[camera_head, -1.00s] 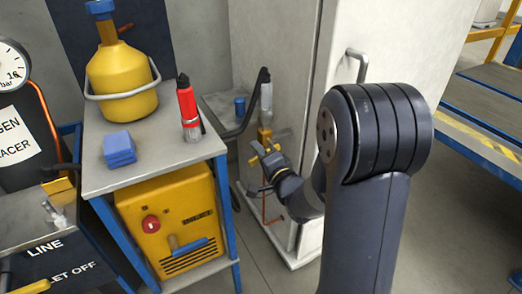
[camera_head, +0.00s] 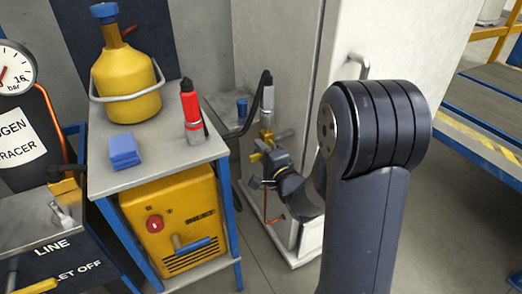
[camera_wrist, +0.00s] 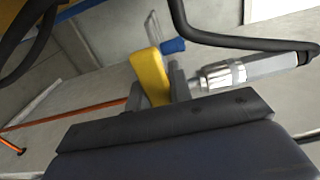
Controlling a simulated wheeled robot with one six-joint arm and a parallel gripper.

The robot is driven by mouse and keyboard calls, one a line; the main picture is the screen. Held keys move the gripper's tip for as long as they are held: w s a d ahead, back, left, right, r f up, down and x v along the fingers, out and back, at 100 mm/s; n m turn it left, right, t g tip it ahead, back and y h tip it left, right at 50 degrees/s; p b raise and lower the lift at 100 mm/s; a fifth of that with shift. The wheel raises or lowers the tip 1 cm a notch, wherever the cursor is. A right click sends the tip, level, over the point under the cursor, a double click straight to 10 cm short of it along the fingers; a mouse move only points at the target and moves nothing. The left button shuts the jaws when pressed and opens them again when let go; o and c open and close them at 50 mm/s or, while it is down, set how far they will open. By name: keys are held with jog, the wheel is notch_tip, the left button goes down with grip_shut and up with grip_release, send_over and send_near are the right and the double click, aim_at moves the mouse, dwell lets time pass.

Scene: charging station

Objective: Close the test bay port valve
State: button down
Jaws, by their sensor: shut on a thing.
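The port valve is a small fitting beside the white cabinet, under a grey hose connector (camera_head: 267,97). Its yellow handle (camera_wrist: 150,75) stands tilted between my fingers in the wrist view. In the head view a yellow part of the valve (camera_head: 264,142) shows just above my fingers. My gripper (camera_head: 272,160) is shut on the yellow handle, low in the gap between the cart and the cabinet. My fingers and wrist hide much of the valve body, so I cannot tell the handle's exact angle to the pipe.
A blue-framed cart (camera_head: 180,151) at left carries a yellow flask (camera_head: 127,80), a red bottle (camera_head: 191,110) and blue cloths (camera_head: 124,150). A yellow machine (camera_head: 175,220) sits on its lower shelf. The white cabinet (camera_head: 405,45) stands behind my arm. A black hose (camera_wrist: 235,40) runs near the valve.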

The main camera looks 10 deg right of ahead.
jog(key=c, duration=1.3)
grip_release()
jog(key=p+v, duration=0.1)
jog(key=v, duration=1)
jog(key=shift+w, duration=0.15)
jog(key=b+x, duration=0.1)
jog(key=x, duration=0.9)
jog(key=shift+w+a, duration=0.15)
jog(key=shift+w, duration=0.2)
jog(key=shift+s, duration=0.1)
